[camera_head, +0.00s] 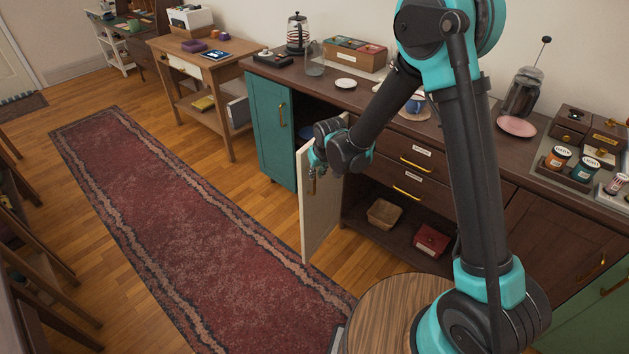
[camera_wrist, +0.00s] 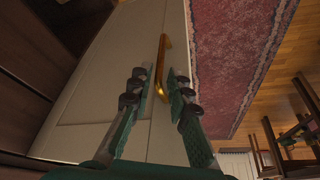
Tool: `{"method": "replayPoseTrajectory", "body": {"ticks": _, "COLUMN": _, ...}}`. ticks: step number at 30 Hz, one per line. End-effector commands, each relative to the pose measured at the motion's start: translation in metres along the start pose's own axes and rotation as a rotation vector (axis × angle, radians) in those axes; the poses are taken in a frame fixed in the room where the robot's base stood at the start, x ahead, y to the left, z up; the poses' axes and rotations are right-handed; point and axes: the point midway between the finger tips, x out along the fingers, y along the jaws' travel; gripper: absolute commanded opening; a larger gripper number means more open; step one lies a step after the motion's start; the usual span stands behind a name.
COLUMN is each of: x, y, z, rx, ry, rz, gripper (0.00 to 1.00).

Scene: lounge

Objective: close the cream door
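The cream door (camera_head: 317,222) stands swung out from the dark wooden cabinet, its panel facing left. In the wrist view, the door (camera_wrist: 105,72) fills the middle left, with a gold bar handle (camera_wrist: 160,55) near its edge. My gripper (camera_head: 314,180) is at the upper part of the door, on its handle side. In the wrist view, my gripper (camera_wrist: 158,75) has its fingers apart, one on each side of the handle as seen from here. Gaps show between fingers and handle; I cannot tell how deep the handle sits between them.
The open cabinet bay holds a wicker basket (camera_head: 384,213) and a red box (camera_head: 431,240). A green cabinet door (camera_head: 273,132) is left of the cream door. A round wooden stool top (camera_head: 385,310) stands in front. The red rug (camera_head: 170,200) is clear.

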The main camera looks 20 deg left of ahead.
Motion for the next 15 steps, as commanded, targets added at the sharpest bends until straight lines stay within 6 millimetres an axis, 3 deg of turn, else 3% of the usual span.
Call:
{"method": "replayPoseTrajectory", "body": {"ticks": 7, "x": 0.036, "y": 0.0, "z": 0.0, "rx": 0.0, "ry": 0.0, "rz": 0.0, "gripper": 0.18}}
{"method": "replayPoseTrajectory", "body": {"ticks": 15, "x": 0.053, "y": 0.0, "z": 0.0, "rx": 0.0, "ry": 0.0, "rz": 0.0, "gripper": 0.18}}
